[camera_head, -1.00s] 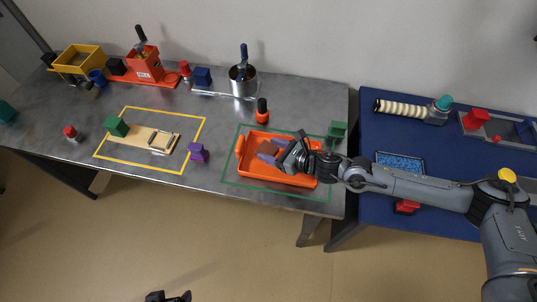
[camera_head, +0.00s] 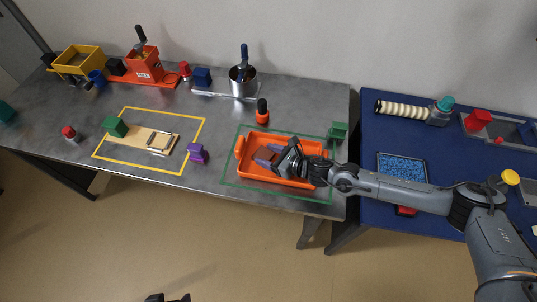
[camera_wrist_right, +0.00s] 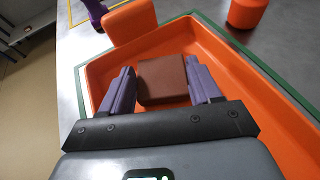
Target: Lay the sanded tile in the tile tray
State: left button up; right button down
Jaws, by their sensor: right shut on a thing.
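The tile is a reddish-brown square block (camera_wrist_right: 163,80), seen in the right wrist view between the purple fingers. My right gripper (camera_head: 268,157) is shut on it, over the left half of the orange tray (camera_head: 298,183). The tray also shows in the wrist view (camera_wrist_right: 258,110), with its walls around the tile and fingers. The tile appears inside or just above the tray; I cannot tell whether it touches the floor. In the head view the gripper largely hides the tile. A dark part at the bottom edge, seemingly my left gripper (camera_head: 168,298), is mostly cut off.
A green outline surrounds the tray on the grey table. A purple block (camera_head: 197,153) stands to the left, near a wooden board (camera_head: 140,137). The blue table (camera_head: 380,140) is at right.

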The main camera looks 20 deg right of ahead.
jog(key=shift+f, duration=0.2)
jog(key=c, duration=0.6)
grip_release()
jog(key=o, duration=0.4)
jog(key=shift+r, duration=0.2)
jog(key=shift+s+d+r, duration=0.1)
jog(key=shift+s+d, duration=0.05)
jog(key=shift+s, duration=0.05)
jog(key=p+v, duration=0.1)
jog(key=v, duration=0.9)
jog(key=shift+s+d, duration=0.1)
jog(key=shift+s, duration=0.1)
jog(key=shift+s+d+r, duration=0.25)
jog(key=shift+s, duration=0.1)
